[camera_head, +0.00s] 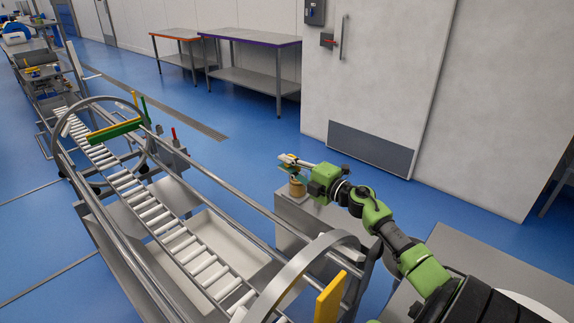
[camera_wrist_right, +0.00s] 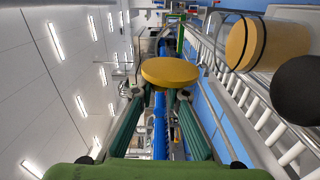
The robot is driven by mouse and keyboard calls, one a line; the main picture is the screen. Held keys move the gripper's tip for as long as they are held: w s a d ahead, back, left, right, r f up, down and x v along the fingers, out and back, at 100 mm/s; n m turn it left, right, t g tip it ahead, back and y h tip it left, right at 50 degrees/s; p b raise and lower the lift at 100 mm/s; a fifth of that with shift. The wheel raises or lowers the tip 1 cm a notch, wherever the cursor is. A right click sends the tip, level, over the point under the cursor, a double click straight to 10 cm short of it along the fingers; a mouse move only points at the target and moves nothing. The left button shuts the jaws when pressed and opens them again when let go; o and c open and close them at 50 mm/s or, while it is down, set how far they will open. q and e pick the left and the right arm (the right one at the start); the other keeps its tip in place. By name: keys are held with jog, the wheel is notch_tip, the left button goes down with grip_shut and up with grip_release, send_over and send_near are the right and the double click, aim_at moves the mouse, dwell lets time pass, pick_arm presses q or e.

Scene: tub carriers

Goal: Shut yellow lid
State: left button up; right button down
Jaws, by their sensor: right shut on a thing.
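My right gripper (camera_head: 286,161) is at the middle of the head view, above a small tan tub (camera_head: 297,187) on a grey metal box. In the right wrist view, the gripper (camera_wrist_right: 158,92) has its green fingers shut on a round yellow lid (camera_wrist_right: 170,72). The lid is apart from the tub. The tub also shows in the wrist view (camera_wrist_right: 285,46), clear-sided with an orange-yellow round face; I cannot tell whether that face is its contents or a cover. My left gripper is in neither view.
A roller conveyor (camera_head: 147,209) with metal rails runs beside the grey box (camera_head: 302,213). A yellow panel (camera_head: 330,298) stands near its close end. A dark round thing (camera_wrist_right: 300,88) is close to the tub in the wrist view. Metal tables (camera_head: 250,40) stand by the far wall; blue floor between is clear.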

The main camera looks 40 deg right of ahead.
jog(key=shift+d+r+m+p, duration=0.25)
jog(key=shift+d+m+p, duration=0.05)
jog(key=shift+m+p, duration=0.35)
jog(key=shift+d+r+m+p, duration=0.1)
jog(key=shift+d+m+p, duration=0.4)
jog(key=shift+m+p, duration=0.6)
jog(key=shift+w+d+m+p, duration=0.1)
jog(key=shift+d+m+p, duration=0.35)
jog(key=shift+m, duration=0.5)
jog(key=m, duration=0.1)
jog(key=d+m+p, duration=0.1)
jog(key=shift+m, duration=0.4)
jog(key=shift+w+d+f+m, duration=0.1)
jog(key=shift+d+f+m, duration=0.25)
jog(key=shift+m, duration=0.55)
jog(key=m, duration=0.1)
jog(key=d+m, duration=0.1)
jog(key=shift+f+m, duration=0.35)
jog(key=shift+m, duration=0.05)
jog(key=shift+d+f+m, duration=0.3)
jog(key=shift+f+m, duration=0.1)
jog(key=shift+m, duration=0.7)
jog(key=shift+d+f+m, duration=0.25)
jog(key=shift+f+m, duration=0.1)
jog(key=shift+m, duration=0.75)
